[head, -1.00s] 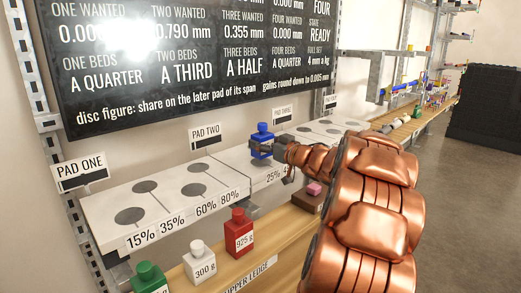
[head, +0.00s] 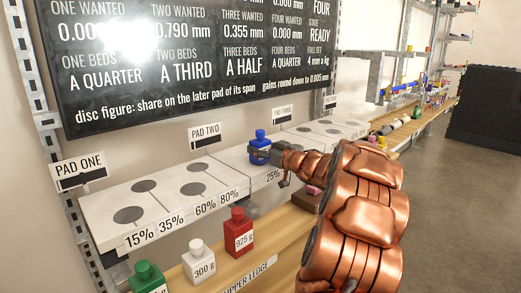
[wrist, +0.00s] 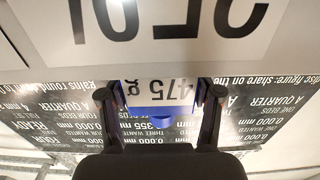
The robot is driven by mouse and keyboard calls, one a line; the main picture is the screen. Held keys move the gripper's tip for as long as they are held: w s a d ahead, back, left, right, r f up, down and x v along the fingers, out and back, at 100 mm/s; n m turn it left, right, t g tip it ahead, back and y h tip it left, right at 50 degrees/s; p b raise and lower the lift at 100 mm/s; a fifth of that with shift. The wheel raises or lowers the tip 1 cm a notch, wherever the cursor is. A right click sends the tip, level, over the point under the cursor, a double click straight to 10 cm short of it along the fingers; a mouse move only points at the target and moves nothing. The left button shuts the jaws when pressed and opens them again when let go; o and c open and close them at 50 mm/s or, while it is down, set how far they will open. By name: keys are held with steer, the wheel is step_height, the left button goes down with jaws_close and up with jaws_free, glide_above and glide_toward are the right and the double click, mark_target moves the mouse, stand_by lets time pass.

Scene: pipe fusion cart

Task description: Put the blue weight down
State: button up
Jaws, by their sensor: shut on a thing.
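The blue weight (head: 260,150) has a narrow cap and a white label reading 475 g, which appears upside down in the wrist view (wrist: 160,92). My gripper (wrist: 160,98) is shut on it, one finger on each side. In the head view the weight is upright at the white slab below the PAD THREE sign (head: 282,115), above and left of the 25% mark (head: 273,176). My gripper partly hides its base, so I cannot tell whether it touches the slab.
A red 925 g weight (head: 238,235), a white 300 g weight (head: 198,262) and a green weight (head: 147,280) stand on the wooden upper ledge (head: 270,262). The slabs under PAD ONE (head: 80,173) and PAD TWO (head: 204,135) carry grey discs and are clear.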

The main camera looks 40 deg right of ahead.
steer(key=o, duration=1.6)
steer(key=shift+f, duration=0.1)
steer(key=shift+s, duration=0.3)
steer(key=s, duration=1.1)
steer(key=shift+s+a+p, duration=0.15)
steer(key=shift+s+p, duration=0.1)
steer(key=shift+p, duration=0.1)
